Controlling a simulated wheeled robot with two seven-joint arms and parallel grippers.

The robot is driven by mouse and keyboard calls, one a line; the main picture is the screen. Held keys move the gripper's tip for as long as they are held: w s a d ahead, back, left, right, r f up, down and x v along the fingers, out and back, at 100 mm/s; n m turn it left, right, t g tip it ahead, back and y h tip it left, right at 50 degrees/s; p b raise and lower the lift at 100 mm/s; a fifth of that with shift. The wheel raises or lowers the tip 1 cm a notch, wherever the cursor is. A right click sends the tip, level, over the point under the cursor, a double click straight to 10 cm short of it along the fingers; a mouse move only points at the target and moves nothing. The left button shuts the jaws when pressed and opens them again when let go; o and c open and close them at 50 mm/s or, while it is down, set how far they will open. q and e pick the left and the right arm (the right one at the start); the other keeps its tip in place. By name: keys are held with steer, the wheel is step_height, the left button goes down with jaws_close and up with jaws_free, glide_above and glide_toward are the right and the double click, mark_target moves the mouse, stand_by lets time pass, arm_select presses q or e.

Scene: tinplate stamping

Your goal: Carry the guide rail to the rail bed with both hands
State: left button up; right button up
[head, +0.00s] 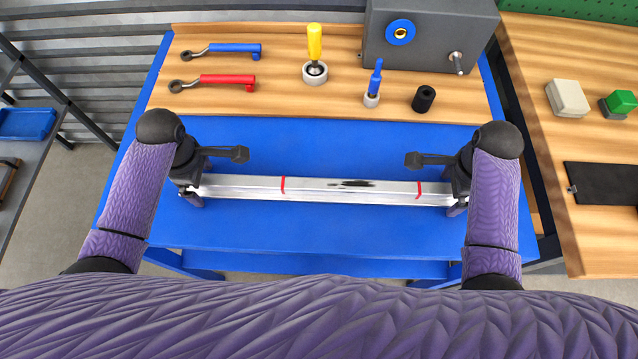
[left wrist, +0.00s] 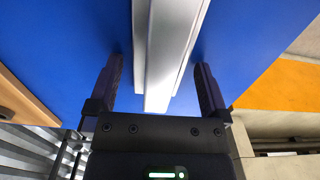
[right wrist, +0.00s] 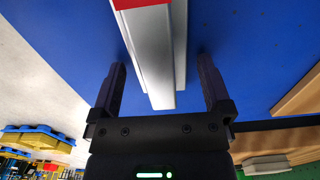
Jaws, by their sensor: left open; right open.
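The guide rail (head: 318,190) is a long silvery bar with two red marks and a dark smudge. It lies left to right on the blue table top. My left gripper (head: 195,191) is open at the rail's left end. In the left wrist view the rail (left wrist: 168,60) runs between the open fingers (left wrist: 158,82), with a gap on each side. My right gripper (head: 458,192) is open at the rail's right end. In the right wrist view the rail (right wrist: 152,60) lies between the open fingers (right wrist: 160,82), apart from both. I cannot identify the rail bed in these views.
Blue surface around the rail is clear.

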arm_select(q)
jaws_close()
arm_select(e)
jaws_close()
arm_select(q)
steer(key=shift+r, duration=0.1)
